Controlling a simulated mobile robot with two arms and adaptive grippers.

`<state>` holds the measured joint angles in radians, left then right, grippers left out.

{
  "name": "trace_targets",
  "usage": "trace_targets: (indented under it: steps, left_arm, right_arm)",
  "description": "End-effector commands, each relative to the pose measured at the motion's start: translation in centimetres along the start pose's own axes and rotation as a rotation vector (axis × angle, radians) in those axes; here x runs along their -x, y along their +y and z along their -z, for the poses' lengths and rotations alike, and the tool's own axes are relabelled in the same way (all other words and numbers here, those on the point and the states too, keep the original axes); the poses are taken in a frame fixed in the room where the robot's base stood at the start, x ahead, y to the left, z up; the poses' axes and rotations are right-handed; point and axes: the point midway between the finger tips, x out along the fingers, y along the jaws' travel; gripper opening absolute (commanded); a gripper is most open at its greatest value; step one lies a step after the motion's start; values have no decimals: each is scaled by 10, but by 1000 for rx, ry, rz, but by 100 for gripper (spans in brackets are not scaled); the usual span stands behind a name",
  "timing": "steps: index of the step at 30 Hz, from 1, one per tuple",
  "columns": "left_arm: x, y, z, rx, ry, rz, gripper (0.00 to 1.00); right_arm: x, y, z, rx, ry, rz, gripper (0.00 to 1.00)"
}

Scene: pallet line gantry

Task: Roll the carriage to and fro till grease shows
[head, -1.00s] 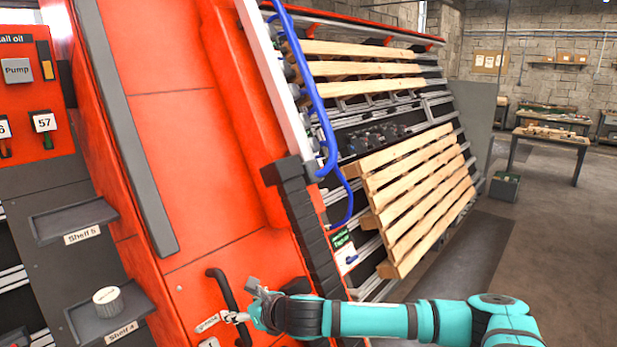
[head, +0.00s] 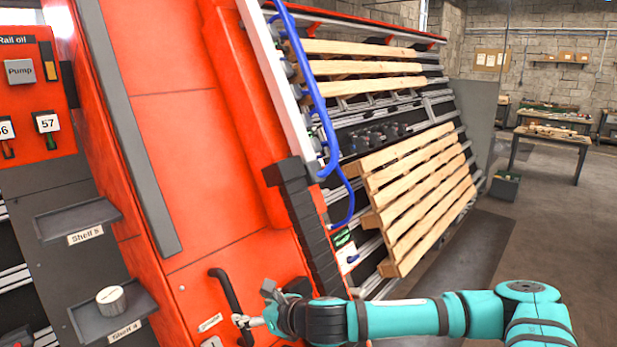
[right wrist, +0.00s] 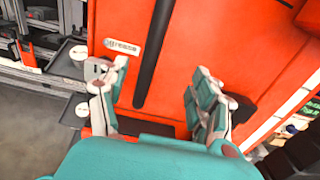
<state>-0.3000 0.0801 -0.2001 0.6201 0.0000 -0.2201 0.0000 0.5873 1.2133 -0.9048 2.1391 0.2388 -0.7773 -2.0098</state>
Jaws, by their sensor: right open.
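The tall red carriage (head: 185,150) stands tilted in the head view, with a grey strip down its left side. A black bar handle (head: 226,290) is fixed low on its face. My right gripper (head: 256,306) is open and empty beside the handle's lower right, at the carriage face. In the right wrist view the dark handle (right wrist: 155,55) runs down between the spread fingers, against the red face (right wrist: 200,40). I cannot tell whether a finger touches it. My left gripper is out of view. No grease can be made out on the visible rails.
Dark shelves (head: 78,218) stick out at the left, the lower one bearing a round white-topped item (head: 111,297). Above them is a red oil panel (head: 30,105). A slatted wooden pallet (head: 420,195) and blue hose (head: 318,100) are right of the carriage.

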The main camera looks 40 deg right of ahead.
Motion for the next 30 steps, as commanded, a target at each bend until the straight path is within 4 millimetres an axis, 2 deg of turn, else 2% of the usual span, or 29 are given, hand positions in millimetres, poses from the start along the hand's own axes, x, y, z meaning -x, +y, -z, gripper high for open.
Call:
trace_targets:
  steps: [13,30]
  left_arm:
    - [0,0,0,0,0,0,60]
    - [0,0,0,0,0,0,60]
  right_arm:
    - [42,-1,0,2,0,2,65]
    - [45,0,0,0,0,1,65]
